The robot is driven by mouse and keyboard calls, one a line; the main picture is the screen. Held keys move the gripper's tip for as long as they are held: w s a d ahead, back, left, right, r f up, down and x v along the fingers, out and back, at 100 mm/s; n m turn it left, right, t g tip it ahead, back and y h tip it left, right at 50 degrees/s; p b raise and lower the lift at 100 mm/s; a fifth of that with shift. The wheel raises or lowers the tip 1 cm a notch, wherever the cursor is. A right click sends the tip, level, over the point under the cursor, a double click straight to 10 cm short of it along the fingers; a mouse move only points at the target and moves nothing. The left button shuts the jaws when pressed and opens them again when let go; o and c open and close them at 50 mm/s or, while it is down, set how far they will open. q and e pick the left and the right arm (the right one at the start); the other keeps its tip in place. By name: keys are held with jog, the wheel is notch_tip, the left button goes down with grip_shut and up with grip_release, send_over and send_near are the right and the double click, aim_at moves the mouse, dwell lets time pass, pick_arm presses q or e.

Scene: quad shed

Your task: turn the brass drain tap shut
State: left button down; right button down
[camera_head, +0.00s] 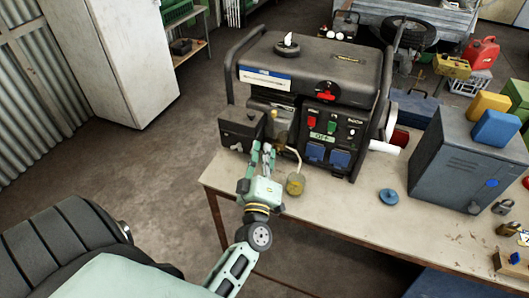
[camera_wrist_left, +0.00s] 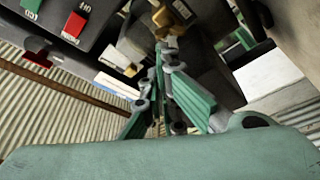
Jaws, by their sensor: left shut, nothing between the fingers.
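In the left wrist view the brass tap (camera_wrist_left: 172,14) shows at the top, just beyond the fingertips. My left gripper (camera_head: 262,150) is shut and empty, below and in front of the tap. Its fingertips (camera_wrist_left: 167,58) come together close under the brass part in the wrist view; I cannot tell whether they touch it. My right gripper is not in view.
The generator stands on a workbench (camera_head: 345,205). A pale hose runs down beside my gripper to a small yellowish container (camera_head: 295,184). A blue disc (camera_head: 389,196) and a grey metal box (camera_head: 465,160) are to the right. The floor (camera_head: 130,165) left of the bench is clear.

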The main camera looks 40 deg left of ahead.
pick_arm(q)
jog(key=shift+d+f+m+t, duration=0.15)
jog(key=shift+d+m+t, duration=0.2)
jog(key=shift+m, duration=0.25)
jog(key=shift+w+d+f+m+t+h, duration=0.15)
jog(key=shift+d+m+t+h, duration=0.5)
jog(key=shift+m, duration=1.4)
jog(key=shift+w+d+f+m+t+h, duration=0.1)
jog(key=shift+d+m+t+h, duration=0.15)
jog(key=shift+m+h, duration=1.3)
jog(key=shift+w+d+f+m+t+h, duration=0.15)
jog(key=shift+d+m+t, duration=0.3)
jog(key=shift+m, duration=2.15)
